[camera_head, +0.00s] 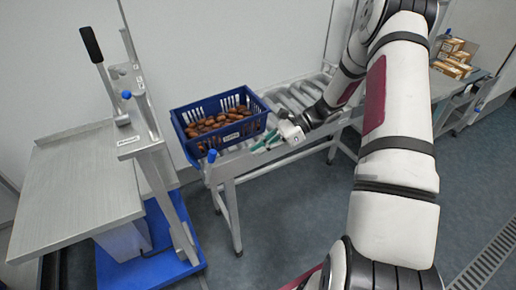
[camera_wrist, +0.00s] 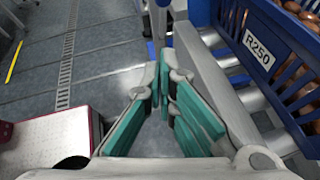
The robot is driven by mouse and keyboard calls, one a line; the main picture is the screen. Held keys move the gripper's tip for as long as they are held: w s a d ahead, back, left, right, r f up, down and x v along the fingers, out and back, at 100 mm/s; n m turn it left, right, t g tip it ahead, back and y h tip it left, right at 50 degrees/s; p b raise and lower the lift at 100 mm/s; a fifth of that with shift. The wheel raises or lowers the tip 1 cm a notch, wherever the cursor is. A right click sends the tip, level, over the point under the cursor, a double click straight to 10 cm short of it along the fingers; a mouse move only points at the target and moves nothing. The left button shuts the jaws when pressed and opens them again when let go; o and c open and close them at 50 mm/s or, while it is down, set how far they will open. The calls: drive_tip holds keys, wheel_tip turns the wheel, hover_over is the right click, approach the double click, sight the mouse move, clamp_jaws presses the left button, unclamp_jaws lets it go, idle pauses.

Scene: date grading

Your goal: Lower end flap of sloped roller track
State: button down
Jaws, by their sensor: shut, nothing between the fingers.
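The sloped roller track (camera_head: 293,97) runs from the back right down to the left, on grey legs. A small upright piece with a blue knob (camera_head: 212,156) stands at its left end, by the front corner; I cannot clearly make out the flap plate behind it. A blue crate (camera_head: 196,156) full of brown dates sits on the track at that end. My gripper (camera_head: 257,149) is shut and empty beside the track's front rail, right of the knob. In the wrist view its teal fingertips (camera_wrist: 160,68) meet next to the rail, with a blue piece (camera_wrist: 151,50) just beyond.
The crate, labelled R250, also shows close on the right in the wrist view (camera_wrist: 231,52). A lift stand with a metal platform (camera_head: 80,185), a black-handled lever (camera_head: 97,58) and a blue base (camera_head: 150,255) stands left of the track. Boxes (camera_head: 455,60) lie on a far-right table.

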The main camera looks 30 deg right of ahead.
drive_tip(key=shift+w+a+f+p, duration=0.15)
drive_tip(key=shift+w+a+f, duration=0.25)
drive_tip(key=shift+a, duration=1.2)
drive_tip(key=shift+w+a+f+p, duration=0.15)
drive_tip(key=shift+w+a+f, duration=0.2)
drive_tip(key=shift+a, duration=1.25)
drive_tip(key=shift+w+a+f+p, duration=0.15)
drive_tip(key=shift+w+a+f, duration=0.2)
drive_tip(key=shift+a, duration=1.25)
drive_tip(key=shift+r, duration=0.1)
drive_tip(key=shift+a+r+h+p, duration=0.25)
drive_tip(key=shift+a+h+p, duration=0.05)
drive_tip(key=shift+p, duration=0.1)
